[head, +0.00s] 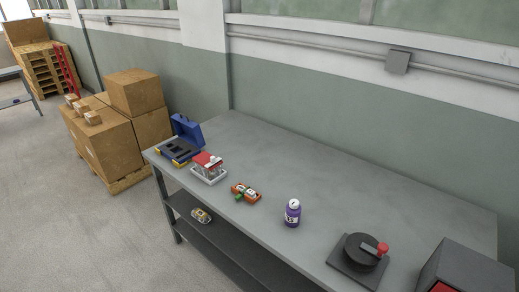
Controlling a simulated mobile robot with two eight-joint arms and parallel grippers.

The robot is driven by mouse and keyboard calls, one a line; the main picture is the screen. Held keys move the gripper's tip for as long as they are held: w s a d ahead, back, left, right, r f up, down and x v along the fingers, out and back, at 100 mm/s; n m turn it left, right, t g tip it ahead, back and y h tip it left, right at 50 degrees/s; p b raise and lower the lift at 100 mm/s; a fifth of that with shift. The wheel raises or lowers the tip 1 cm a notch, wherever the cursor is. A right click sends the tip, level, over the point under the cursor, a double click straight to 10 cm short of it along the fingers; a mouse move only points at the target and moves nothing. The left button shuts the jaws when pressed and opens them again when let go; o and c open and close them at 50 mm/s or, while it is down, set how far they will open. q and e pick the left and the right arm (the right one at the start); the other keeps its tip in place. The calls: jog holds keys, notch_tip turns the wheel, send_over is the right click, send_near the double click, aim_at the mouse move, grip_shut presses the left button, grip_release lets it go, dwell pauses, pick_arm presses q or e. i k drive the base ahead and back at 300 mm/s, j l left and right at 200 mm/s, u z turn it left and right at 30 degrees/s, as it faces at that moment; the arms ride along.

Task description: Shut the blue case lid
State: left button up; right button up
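The blue case (180,142) sits at the far left end of the grey workbench. Its lid (188,128) stands open, tilted up on the side toward the wall. The case's dark inside shows, with yellow bits along its front edge. Neither of my grippers is in the head view, so nothing of mine is near the case.
On the workbench (330,165) stand a red-and-white box (208,167), a small orange item (246,193), a purple bottle (292,213), a dark round device with a red handle (361,253) and a dark grey box (465,272).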

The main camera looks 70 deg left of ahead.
aim_at(189, 131)
jog(key=l+u, duration=0.15)
jog(key=u, duration=3)
jog(key=i+j, duration=0.1)
jog(key=i, duration=0.1)
